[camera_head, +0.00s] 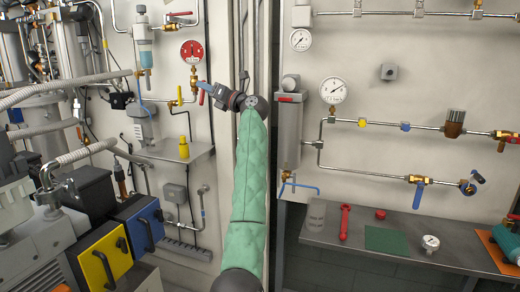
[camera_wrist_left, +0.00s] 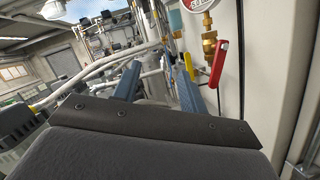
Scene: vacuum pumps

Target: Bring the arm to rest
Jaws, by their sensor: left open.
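My left arm rises in a green padded sleeve up the middle of the head view. Its left gripper (camera_head: 208,90) points left at the wall panel and is open. In the left wrist view the two blue-grey fingers of the left gripper (camera_wrist_left: 158,75) stand apart, with nothing held between them. A red valve lever (camera_wrist_left: 218,62) hangs just right of the fingers there, close to the right one; whether they touch is unclear. My right arm and gripper are out of view.
A red-faced gauge (camera_head: 192,51) and brass fittings are just left of the gripper. A grey cylinder (camera_head: 289,130) stands right of my arm. Pumps with yellow (camera_head: 100,262) and blue boxes fill the lower left. A grey bench (camera_head: 330,238) at lower right holds a red wrench and green mat.

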